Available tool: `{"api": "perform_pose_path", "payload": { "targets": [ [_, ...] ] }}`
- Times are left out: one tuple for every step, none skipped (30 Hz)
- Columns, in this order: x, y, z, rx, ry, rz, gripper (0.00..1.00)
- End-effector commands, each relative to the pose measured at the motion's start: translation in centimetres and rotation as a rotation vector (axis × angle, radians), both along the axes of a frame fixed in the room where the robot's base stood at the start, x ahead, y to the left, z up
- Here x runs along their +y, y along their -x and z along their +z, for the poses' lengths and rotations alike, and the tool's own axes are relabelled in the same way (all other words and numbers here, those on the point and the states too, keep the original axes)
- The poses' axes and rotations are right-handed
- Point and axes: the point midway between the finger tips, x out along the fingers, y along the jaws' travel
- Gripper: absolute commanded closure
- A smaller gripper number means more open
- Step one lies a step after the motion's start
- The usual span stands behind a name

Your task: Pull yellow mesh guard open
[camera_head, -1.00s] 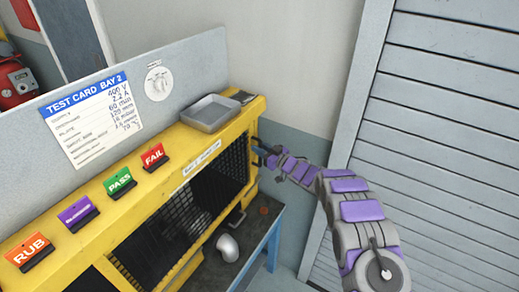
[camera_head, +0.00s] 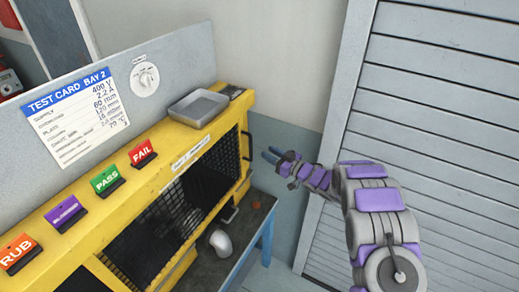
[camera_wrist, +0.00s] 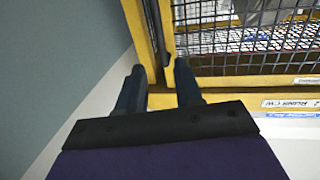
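The yellow guard frame with dark wire mesh (camera_head: 225,158) is on the front of the yellow bench in the head view. A small dark handle (camera_head: 247,145) is at its right edge. My gripper (camera_head: 268,156) is just right of this edge, with a visible gap to the handle. Yellow frame edges (camera_wrist: 143,45) and mesh (camera_wrist: 255,40) are just beyond the fingertips. I cannot tell whether the guard is fully closed.
A grey tray (camera_head: 198,108) sits on the bench top, with RUB, PASS and FAIL (camera_head: 142,153) tags along it. A slatted grey shutter (camera_head: 440,110) is at the right. A grey wall is behind my gripper.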

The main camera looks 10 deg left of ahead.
Motion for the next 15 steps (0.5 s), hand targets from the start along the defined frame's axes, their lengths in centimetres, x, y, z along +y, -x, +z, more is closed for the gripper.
{"api": "perform_pose_path", "payload": {
  "targets": [
    [-1.1, 0.6, -0.2, 0.006, 0.001, -0.006, 0.65],
    [-1.6, 0.9, -0.2, 0.006, 0.001, -0.006, 0.65],
    [-2.3, 1.3, -0.2, 0.003, 0.002, -0.005, 0.65],
    [-2.8, 1.7, -0.2, 0.002, 0.001, -0.004, 0.65],
    [-3.2, 2.0, -0.1, 0.001, 0.0, -0.004, 0.65],
    [-3.8, 2.3, -0.1, 0.002, 0.0, -0.005, 0.65],
    [-4.2, 2.6, -0.1, 0.004, 0.0, -0.005, 0.65],
    [-4.5, 2.8, -0.1, 0.003, 0.001, -0.005, 0.65],
    [-5.0, 3.1, -0.2, 0.003, 0.002, -0.004, 0.65],
    [-5.2, 3.3, -0.2, 0.003, 0.002, -0.004, 0.65],
    [-5.4, 3.4, -0.1, 0.002, 0.002, -0.004, 0.65],
    [-5.7, 3.6, -0.1, 0.001, 0.002, -0.003, 0.65],
    [-5.8, 3.7, -0.1, 0.001, 0.002, -0.003, 0.65],
    [-5.9, 3.8, -0.1, 0.001, 0.002, -0.003, 0.65],
    [-6.0, 3.8, -0.1, 0.001, 0.001, -0.003, 0.65]
  ]
}}
